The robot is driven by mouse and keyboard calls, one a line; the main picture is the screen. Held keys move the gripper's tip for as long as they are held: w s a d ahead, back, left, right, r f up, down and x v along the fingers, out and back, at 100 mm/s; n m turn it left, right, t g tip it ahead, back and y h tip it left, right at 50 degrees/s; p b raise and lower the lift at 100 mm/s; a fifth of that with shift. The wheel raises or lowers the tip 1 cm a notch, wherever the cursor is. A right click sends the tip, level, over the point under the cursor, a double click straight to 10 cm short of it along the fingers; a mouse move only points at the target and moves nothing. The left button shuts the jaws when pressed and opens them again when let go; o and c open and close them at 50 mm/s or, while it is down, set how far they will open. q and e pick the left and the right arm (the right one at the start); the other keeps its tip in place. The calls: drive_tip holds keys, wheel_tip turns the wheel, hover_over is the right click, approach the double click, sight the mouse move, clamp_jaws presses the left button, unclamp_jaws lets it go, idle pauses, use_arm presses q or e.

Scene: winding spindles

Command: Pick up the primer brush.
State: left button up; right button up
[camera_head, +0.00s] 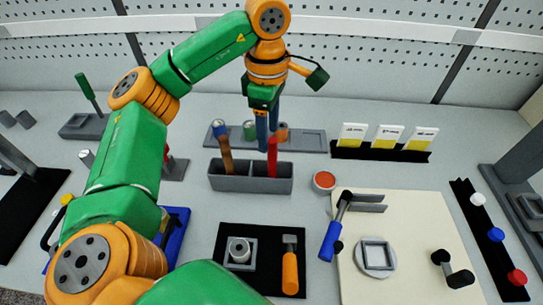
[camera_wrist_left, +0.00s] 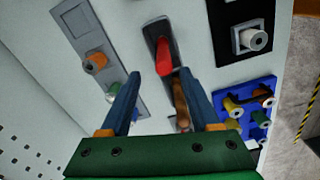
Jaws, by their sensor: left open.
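A grey two-compartment holder (camera_head: 250,184) stands mid-table. A brown-handled tool (camera_head: 225,152) leans in its left compartment and a red-handled tool (camera_head: 272,158) stands in its right one. Their lower ends are hidden, so I cannot tell for sure which is the primer brush. My left gripper (camera_head: 268,130) hangs above the holder, fingers down, close over the red handle in this view. In the left wrist view my left gripper (camera_wrist_left: 158,98) is open and empty. The brown handle (camera_wrist_left: 181,98) lies beside its right finger, and the red handle (camera_wrist_left: 163,57) is beyond the fingertips.
A grey tray (camera_head: 315,140) with several spools is behind the holder. A black mat (camera_head: 230,275) with an orange-handled tool (camera_head: 290,270) lies in front. A red-topped tin (camera_head: 324,181) and a cream board (camera_head: 415,220) are to the right. A blue tray (camera_wrist_left: 232,91) holds more spools.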

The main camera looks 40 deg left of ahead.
sight(273, 157)
use_arm(q)
drive_tip(key=f, duration=0.4)
drive_tip(key=d+f, duration=0.1)
drive_tip(key=f, duration=0.2)
drive_tip(key=shift+s+d, duration=0.15)
clamp_jaws()
